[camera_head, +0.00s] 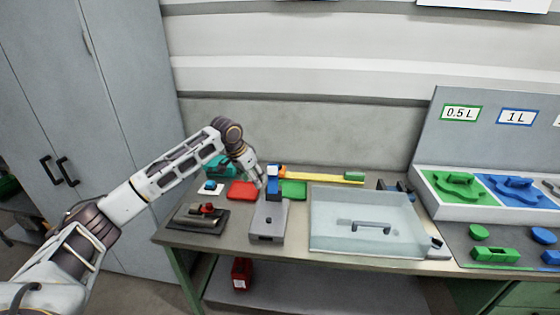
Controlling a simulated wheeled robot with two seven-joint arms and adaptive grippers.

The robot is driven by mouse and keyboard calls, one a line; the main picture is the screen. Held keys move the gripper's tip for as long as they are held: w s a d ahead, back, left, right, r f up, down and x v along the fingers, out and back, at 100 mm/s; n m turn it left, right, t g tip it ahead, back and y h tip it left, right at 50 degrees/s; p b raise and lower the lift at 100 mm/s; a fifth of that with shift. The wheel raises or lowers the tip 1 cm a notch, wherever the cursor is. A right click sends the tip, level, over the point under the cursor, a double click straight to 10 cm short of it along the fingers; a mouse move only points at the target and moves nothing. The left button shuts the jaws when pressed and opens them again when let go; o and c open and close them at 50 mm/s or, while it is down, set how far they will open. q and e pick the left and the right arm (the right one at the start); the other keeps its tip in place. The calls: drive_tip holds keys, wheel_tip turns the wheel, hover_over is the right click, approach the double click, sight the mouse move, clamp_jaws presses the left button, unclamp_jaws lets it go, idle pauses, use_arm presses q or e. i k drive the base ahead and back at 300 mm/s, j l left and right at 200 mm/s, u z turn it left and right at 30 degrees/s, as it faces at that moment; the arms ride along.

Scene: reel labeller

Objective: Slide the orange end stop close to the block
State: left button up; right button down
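A small orange piece (282,171), which looks like the end stop, sits at the left end of a yellow rail (320,177) near the back of the bench. A small green block (354,176) sits at the rail's right end. My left gripper (259,182) points down just left of the blue block, above the grey device. Its fingers are too small to show whether they are open or what they touch. My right gripper is out of view.
A red pad (243,191) and a green pad (293,189) lie on either side of the grey device (267,222). A clear box (365,225) stands to the right. A dark stand (198,219) is front left, and a teal object (219,167) is back left.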

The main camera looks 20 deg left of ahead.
sight(282, 170)
drive_tip(key=i+j, duration=0.15)
drive_tip(key=i, duration=0.3)
drive_tip(key=i+j, duration=0.2)
drive_tip(key=i, duration=0.25)
drive_tip(key=i+j, duration=0.15)
drive_tip(key=i, duration=0.3)
